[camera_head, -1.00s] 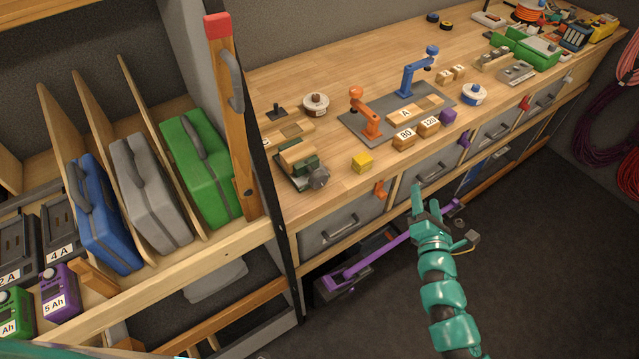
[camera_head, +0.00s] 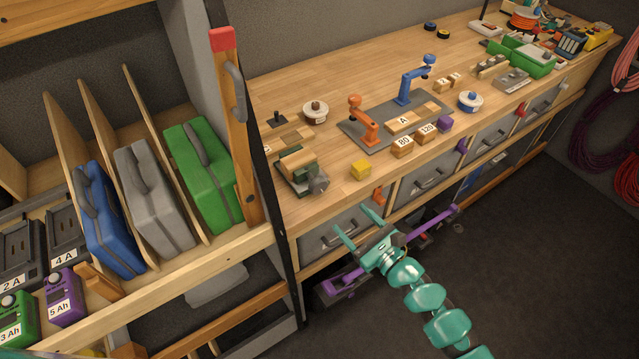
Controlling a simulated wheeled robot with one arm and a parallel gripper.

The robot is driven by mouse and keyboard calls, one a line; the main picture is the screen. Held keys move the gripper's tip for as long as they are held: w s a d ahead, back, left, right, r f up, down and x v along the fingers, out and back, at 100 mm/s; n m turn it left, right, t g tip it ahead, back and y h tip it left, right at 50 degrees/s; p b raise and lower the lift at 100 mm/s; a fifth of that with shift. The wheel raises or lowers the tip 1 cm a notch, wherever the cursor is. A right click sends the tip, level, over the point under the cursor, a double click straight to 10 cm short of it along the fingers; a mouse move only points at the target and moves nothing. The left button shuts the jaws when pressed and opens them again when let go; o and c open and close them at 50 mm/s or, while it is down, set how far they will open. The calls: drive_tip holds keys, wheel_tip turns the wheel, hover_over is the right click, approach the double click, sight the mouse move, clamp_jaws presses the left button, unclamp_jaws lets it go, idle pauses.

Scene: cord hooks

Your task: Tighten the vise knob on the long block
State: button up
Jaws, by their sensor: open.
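A small green vise (camera_head: 302,175) stands near the front edge of the workbench, just right of the dark upright post. A long wooden block (camera_head: 297,158) lies in its jaws. Its round grey knob (camera_head: 318,183) faces the front right. My teal gripper (camera_head: 358,232) is open and empty, with its two fingers spread. It is in front of the bench, below and right of the knob and apart from it. Whether the block is gripped firmly in the vise cannot be told.
The wooden post with a grey handle (camera_head: 236,130) stands close left of the vise. Drawers (camera_head: 340,238) line the bench front. The floor at right is clear.

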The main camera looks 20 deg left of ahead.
sight(321, 189)
drive_tip(key=p+x, duration=0.4)
drive_tip(key=x, duration=0.7)
drive_tip(key=shift+w+a+r, duration=0.1)
drive_tip(key=shift+w+r, duration=0.05)
drive_tip(key=shift+w, duration=0.05)
drive_tip(key=shift+f+x, duration=0.2)
drive_tip(key=shift+x, duration=1.1)
drive_tip(key=c, duration=1)
drive_tip(key=shift+f, duration=0.1)
